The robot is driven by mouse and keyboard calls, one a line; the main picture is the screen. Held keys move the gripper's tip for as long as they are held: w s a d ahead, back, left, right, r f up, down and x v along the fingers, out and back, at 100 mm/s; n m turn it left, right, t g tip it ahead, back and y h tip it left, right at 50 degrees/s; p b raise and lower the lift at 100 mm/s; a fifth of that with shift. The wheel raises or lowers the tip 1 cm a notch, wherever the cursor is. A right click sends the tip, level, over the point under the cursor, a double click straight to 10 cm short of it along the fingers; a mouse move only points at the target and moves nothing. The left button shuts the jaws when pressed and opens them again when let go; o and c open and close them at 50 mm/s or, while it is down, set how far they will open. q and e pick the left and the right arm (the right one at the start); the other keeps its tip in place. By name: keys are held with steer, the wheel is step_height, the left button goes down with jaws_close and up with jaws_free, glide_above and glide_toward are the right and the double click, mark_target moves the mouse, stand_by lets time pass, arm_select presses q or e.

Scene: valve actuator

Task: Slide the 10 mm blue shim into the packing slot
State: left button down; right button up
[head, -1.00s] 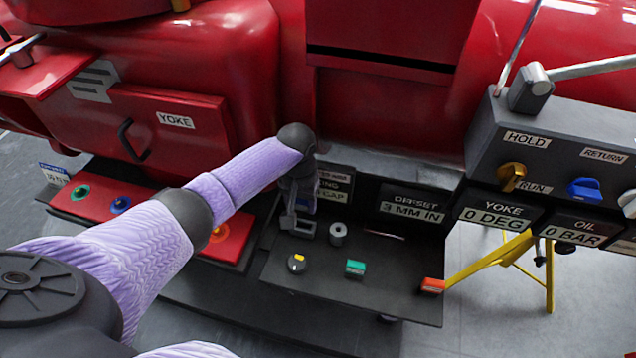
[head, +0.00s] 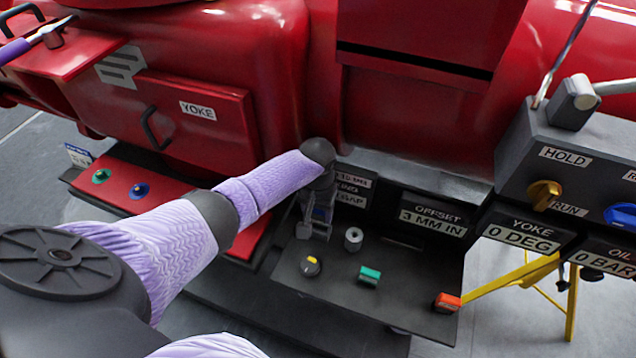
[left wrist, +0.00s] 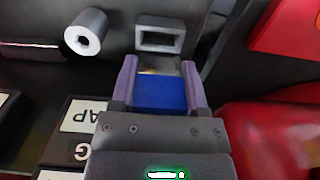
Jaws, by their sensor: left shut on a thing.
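My left gripper (head: 321,217) is shut on the blue shim (left wrist: 162,94), which sits between its two fingers in the left wrist view. A small grey rectangular frame with an opening, apparently the packing slot (left wrist: 160,37), lies just ahead of the fingertips in that view. The shim's front edge is close to the slot frame. I cannot tell whether they touch, but the opening looks empty. In the head view the gripper and wrist cover much of the shim and slot. My right gripper is not in view.
A grey hollow cylinder (head: 353,239) stands right of the slot. The red machine body (head: 410,115) rises behind.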

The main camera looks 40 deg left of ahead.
arm_select(q)
step_height(320, 180, down, 2)
steer(key=shift+f+b, duration=0.25)
steer(key=shift+b, duration=0.25)
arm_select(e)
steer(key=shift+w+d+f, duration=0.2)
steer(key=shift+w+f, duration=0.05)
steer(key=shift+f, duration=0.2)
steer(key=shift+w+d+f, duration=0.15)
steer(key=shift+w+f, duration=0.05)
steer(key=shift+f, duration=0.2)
arm_select(q)
steer(key=shift+r, duration=0.1)
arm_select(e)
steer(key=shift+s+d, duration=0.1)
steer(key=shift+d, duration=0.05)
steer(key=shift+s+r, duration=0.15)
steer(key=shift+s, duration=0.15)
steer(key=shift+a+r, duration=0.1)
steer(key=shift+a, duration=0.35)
arm_select(q)
steer(key=shift+p, duration=0.3)
